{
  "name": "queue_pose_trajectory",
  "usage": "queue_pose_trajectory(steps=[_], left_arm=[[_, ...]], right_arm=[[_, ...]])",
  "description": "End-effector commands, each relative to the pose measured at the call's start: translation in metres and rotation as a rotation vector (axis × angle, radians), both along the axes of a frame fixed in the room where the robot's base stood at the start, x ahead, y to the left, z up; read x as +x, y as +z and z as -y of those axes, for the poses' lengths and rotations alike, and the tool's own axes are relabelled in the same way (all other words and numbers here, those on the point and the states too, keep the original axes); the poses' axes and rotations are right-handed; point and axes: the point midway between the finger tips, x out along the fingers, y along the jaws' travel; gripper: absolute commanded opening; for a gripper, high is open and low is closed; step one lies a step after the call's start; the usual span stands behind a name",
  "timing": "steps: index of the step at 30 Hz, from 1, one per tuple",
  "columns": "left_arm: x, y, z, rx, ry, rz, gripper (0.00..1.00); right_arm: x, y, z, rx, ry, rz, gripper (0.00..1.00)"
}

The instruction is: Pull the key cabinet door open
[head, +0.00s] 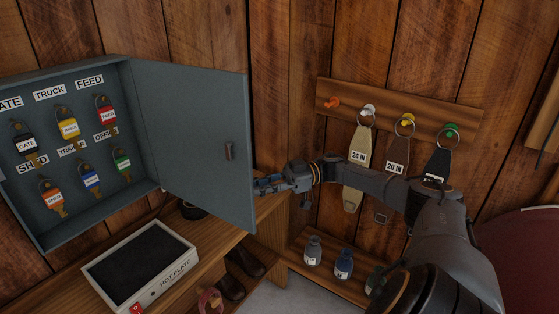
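The grey-blue key cabinet (40,245) hangs on the wood wall at the left of the head view. Its door (190,110) stands swung out to the right, and the inside shows. A small handle (228,151) sits on the door near its free edge. Several tagged keys hang inside, such as a yellow one (69,129) and a red one (106,115). My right gripper (262,186) is at the door's free edge, right of and below the handle. I cannot tell whether it touches the door or how far its fingers are apart. My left gripper is not in view.
A hot plate (105,270) sits on the wooden bench below the cabinet. A peg rack (390,105) with several hanging straps is behind my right arm. Small bottles (313,250) stand on a low shelf. Boots (247,262) sit under the bench.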

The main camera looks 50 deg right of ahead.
Motion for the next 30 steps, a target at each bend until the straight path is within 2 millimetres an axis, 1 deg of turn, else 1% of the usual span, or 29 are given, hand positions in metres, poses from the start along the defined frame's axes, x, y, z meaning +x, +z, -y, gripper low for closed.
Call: queue_pose_trajectory(steps=[1,6,9,12,18,30], left_arm=[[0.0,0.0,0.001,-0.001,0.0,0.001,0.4],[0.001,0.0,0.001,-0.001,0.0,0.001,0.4],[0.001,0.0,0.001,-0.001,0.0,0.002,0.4],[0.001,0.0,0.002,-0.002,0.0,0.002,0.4],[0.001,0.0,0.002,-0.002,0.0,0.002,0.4],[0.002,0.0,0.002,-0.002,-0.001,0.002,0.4]], right_arm=[[-0.005,0.0,0.011,-0.002,-0.005,-0.002,0.18],[-0.024,-0.001,0.046,-0.001,-0.006,-0.003,0.18],[-0.032,0.0,0.062,0.0,-0.006,-0.001,0.18],[-0.039,-0.001,0.073,0.0,-0.005,-0.001,0.18],[-0.046,-0.001,0.085,0.001,-0.002,-0.002,0.18],[-0.047,-0.001,0.087,0.001,-0.001,-0.003,0.18]])
